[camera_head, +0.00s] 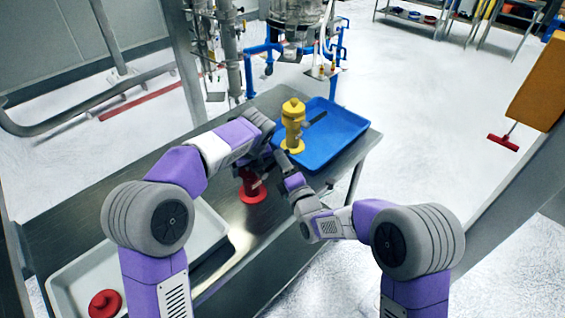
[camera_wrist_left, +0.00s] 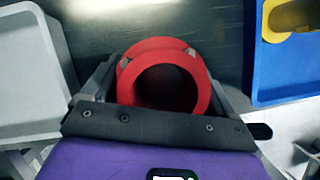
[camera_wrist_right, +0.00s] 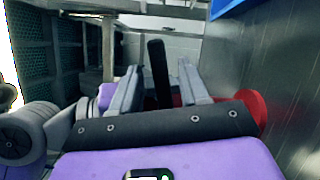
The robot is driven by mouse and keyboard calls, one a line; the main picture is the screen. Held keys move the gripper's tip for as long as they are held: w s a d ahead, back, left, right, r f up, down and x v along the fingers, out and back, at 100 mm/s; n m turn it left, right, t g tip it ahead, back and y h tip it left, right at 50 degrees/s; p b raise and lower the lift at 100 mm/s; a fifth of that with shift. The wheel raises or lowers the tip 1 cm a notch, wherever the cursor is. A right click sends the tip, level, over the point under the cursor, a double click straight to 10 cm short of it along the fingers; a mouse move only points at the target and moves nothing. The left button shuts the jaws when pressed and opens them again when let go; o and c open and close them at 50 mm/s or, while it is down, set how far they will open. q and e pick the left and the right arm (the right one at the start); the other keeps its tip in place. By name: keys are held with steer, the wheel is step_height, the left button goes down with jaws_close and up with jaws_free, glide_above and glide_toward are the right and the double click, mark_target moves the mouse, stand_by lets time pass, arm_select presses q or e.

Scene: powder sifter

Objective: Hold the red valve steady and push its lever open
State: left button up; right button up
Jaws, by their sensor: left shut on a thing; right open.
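The red valve (camera_head: 254,190) stands on the metal table, partly hidden by my arms in the head view. In the left wrist view its round red opening (camera_wrist_left: 166,50) sits between the fingers of my left gripper (camera_wrist_left: 165,78), which is shut on the valve body. My right gripper (camera_head: 284,168) is beside the valve on its right side. In the right wrist view its fingers (camera_wrist_right: 158,85) are open, with the dark lever (camera_wrist_right: 157,62) upright between them. Whether a finger touches the lever I cannot tell. The valve's red flange (camera_wrist_right: 252,103) shows at the right there.
A blue tray (camera_head: 349,128) behind the valve holds a yellow valve (camera_head: 292,128). A pale tray (camera_head: 72,274) at the front left holds a red round part (camera_head: 105,304). Bare metal table (camera_head: 243,238) shows in front of the red valve. Piping stands behind the table.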

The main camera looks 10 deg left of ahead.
steer(key=shift+a, duration=0.1)
steer(key=shift+c, duration=0.4)
jaws_close()
steer(key=shift+a+r+n+y, duration=0.1)
steer(key=shift+r+n+y, duration=0.25)
steer(key=shift+n, duration=0.45)
steer(key=shift+o, duration=0.4)
jaws_free()
steer(key=shift+r, duration=0.1)
